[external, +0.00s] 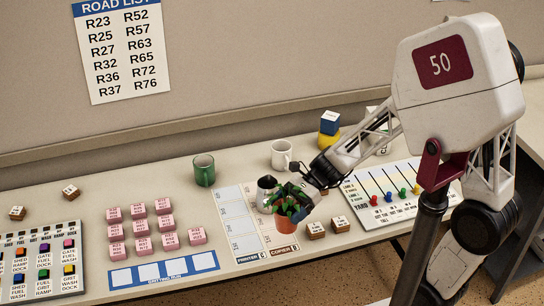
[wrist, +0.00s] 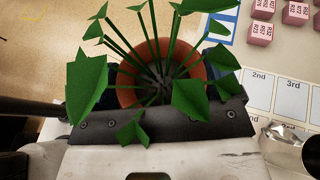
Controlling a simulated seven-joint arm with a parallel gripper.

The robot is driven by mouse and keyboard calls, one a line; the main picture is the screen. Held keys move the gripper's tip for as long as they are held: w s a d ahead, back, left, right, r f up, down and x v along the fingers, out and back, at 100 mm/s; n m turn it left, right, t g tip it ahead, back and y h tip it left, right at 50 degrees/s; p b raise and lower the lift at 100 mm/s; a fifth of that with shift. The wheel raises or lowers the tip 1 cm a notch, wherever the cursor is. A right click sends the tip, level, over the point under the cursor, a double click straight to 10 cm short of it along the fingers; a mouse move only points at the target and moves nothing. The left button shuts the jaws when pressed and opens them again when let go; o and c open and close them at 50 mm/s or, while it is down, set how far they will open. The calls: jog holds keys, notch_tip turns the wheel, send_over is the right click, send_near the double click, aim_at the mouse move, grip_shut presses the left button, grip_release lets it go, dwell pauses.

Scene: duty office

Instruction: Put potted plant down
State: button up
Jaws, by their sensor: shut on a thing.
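The potted plant (external: 282,217) has green leaves on thin stems and a terracotta pot. In the external view it is upright over the desk, by the white printer and copier card (external: 236,222). My gripper (external: 298,193) is shut on it from the right and above. In the wrist view the pot's rim (wrist: 127,91) sits against the dark edge of my gripper (wrist: 160,122), with leaves hanging over it. The pot's base is hidden there, and I cannot tell whether it touches the desk.
Wooden blocks (external: 316,230) lie to the right. Pink blocks (external: 143,227) lie left.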

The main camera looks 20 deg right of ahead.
aim_at(287, 233)
jog(key=shift+s+d+f, duration=0.1)
jog(key=shift+s, duration=0.35)
notch_tip(287, 233, down, 10)
dwell(0.4)
jog(key=shift+w, duration=0.1)
jog(key=w+a+f, duration=0.1)
jog(key=w+a, duration=0.9)
jog(key=w, duration=0.1)
dwell(0.5)
jog(key=shift+w+a, duration=0.1)
jog(key=shift+a, duration=0.1)
jog(key=shift+w+a+f, duration=0.1)
jog(key=shift+f, duration=0.85)
jog(key=shift+w+a+f, duration=0.1)
jog(key=shift+f, duration=0.8)
jog(key=shift+f, duration=0.1)
